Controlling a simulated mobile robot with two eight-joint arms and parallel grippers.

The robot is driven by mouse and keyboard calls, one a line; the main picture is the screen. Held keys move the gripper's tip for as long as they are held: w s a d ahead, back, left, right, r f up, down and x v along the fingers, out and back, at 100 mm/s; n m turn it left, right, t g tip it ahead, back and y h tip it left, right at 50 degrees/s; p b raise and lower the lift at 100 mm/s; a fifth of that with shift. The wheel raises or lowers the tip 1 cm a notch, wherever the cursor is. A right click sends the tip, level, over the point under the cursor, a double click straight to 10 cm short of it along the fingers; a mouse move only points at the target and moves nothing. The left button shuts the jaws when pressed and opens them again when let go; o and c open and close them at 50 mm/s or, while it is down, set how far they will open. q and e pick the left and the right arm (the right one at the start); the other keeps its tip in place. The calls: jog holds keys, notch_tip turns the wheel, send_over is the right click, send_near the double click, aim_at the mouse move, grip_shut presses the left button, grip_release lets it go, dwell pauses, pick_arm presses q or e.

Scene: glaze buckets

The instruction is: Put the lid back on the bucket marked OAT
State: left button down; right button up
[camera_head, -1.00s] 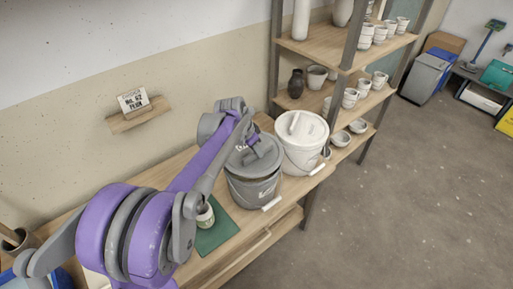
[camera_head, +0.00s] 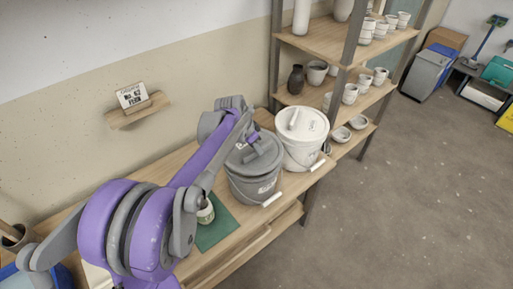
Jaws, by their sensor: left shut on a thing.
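A grey bucket (camera_head: 250,190) stands on the wooden bench, with a mark on its side too small to read. A grey lid (camera_head: 266,163) lies level at its mouth; I cannot tell whether it is fully seated. My left gripper (camera_head: 253,139) is shut on the lid's raised handle, above the bucket. My left arm hides the bucket's left side and part of the lid. A white bucket (camera_head: 299,155) with a white lid (camera_head: 309,122) on it stands just behind to the right. My right gripper is not in view.
A small cup (camera_head: 206,213) stands at the edge of a green mat (camera_head: 222,232) in front of the grey bucket. A shelf unit (camera_head: 318,45) with pots and bowls rises behind the white bucket. A small sign (camera_head: 132,96) sits on a wall ledge. Floor at right is clear.

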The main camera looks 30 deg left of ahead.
pick_arm(q)
jog(key=shift+f+b, duration=0.4)
jog(key=shift+f, duration=0.45)
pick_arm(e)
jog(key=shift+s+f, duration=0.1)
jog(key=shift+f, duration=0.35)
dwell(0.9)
pick_arm(q)
jog(key=c, duration=0.8)
grip_release()
jog(key=shift+o, duration=0.2)
jog(key=o, duration=0.4)
jog(key=shift+o, duration=0.2)
jog(key=shift+r+p, duration=2.1)
jog(key=shift+r, duration=1.45)
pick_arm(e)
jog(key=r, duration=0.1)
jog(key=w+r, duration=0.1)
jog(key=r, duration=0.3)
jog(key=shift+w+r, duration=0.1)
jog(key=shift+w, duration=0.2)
